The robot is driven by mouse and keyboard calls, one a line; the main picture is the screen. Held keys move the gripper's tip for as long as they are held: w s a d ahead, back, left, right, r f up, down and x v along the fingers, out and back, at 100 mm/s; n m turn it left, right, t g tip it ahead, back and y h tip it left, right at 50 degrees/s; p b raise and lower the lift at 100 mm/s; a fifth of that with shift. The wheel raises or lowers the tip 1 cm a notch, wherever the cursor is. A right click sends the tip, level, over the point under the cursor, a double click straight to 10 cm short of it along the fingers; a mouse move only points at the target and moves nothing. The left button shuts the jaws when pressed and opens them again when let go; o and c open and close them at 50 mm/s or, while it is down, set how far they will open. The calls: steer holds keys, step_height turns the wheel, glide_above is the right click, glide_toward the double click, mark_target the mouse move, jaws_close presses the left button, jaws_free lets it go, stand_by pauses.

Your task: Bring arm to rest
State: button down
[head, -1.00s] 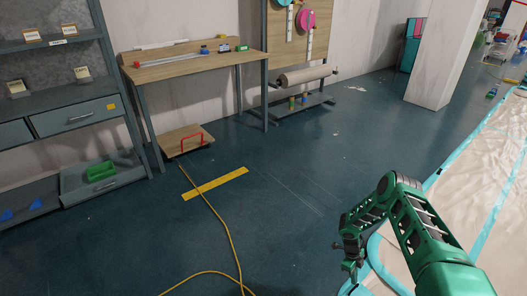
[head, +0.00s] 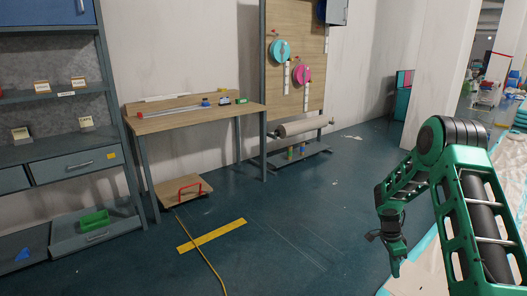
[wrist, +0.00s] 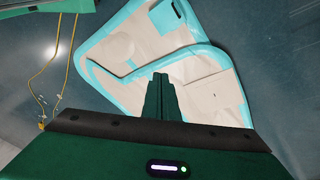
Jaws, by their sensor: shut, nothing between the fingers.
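My gripper (wrist: 161,78) is shut and empty in the wrist view. Its fingers are together and point over a cream inflatable piece with turquoise edging (wrist: 190,60) on the floor.
A workbench (head: 190,118) stands against the wall, with a grey shelf unit (head: 70,165) to its left. A wooden dolly with a red handle (head: 183,188), a yellow strip (head: 212,235) and a yellow cord (head: 203,256) lie on the floor. Open floor is in the middle.

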steer(key=s+r+n, duration=0.3)
steer(key=s+r, duration=0.5)
steer(key=r, duration=0.5)
steer(key=s+r+n, duration=0.3)
steer(key=s+r, duration=0.4)
steer(key=r, duration=0.6)
steer(key=s+a+r+n+y, duration=0.1)
steer(key=s+a+r+n, duration=0.1)
steer(key=s, duration=0.6)
steer(key=s+a+r+n+t+y, duration=0.1)
steer(key=s+a+r+n, duration=0.1)
steer(key=s, duration=0.6)
steer(key=s+a+r+n+t+y, duration=0.1)
steer(key=s+a+r+n, duration=0.1)
steer(key=s, duration=0.6)
steer(key=shift+a+r, duration=0.55)
steer(key=shift+a, duration=0.5)
